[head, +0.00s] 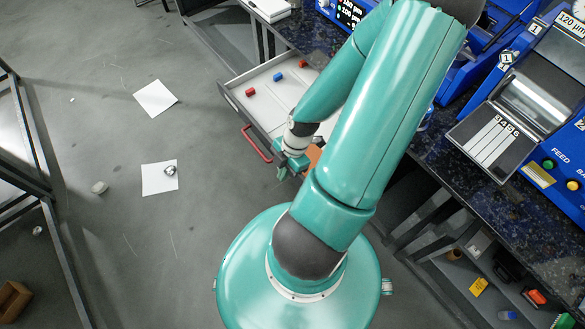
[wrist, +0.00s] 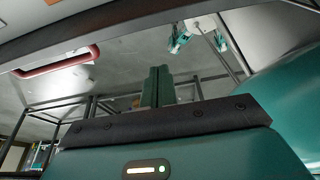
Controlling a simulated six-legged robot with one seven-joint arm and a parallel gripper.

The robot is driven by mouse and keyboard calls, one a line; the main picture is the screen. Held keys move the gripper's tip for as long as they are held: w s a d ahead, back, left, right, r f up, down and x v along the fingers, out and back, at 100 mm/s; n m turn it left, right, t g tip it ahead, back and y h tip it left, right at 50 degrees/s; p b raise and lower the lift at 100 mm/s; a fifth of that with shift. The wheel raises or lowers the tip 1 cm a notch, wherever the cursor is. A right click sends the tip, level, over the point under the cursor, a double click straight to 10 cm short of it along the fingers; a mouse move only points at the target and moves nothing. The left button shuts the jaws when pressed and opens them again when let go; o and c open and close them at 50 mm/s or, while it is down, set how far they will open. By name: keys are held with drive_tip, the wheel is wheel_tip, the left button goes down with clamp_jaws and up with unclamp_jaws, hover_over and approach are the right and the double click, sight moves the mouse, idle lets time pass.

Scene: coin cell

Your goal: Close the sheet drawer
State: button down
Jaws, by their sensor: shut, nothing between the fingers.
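The sheet drawer (head: 275,101) stands open under the dark speckled bench, its pale inside showing in the head view. Its red bar handle (head: 256,144) is on the front face. The handle also shows at the upper left of the wrist view (wrist: 55,62). My gripper (head: 283,172) is beside the drawer's near front corner, to the right of the handle and apart from it. In the wrist view, the two green fingers (wrist: 157,86) are together with nothing between them. My arm hides the right part of the drawer.
Small red blocks (head: 250,92) and a blue block (head: 278,77) lie in the drawer. Blue machines (head: 540,90) stand on the bench (head: 440,150) at the right. White sheets (head: 155,98) lie on the floor.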

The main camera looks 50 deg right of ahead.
drive_tip(key=shift+s+d+f, duration=0.2)
drive_tip(key=shift+d+f, duration=0.3)
drive_tip(key=shift+d, duration=0.35)
drive_tip(key=shift+s+d+f, duration=0.2)
drive_tip(key=shift+d+f, duration=0.3)
drive_tip(key=shift+d, duration=0.3)
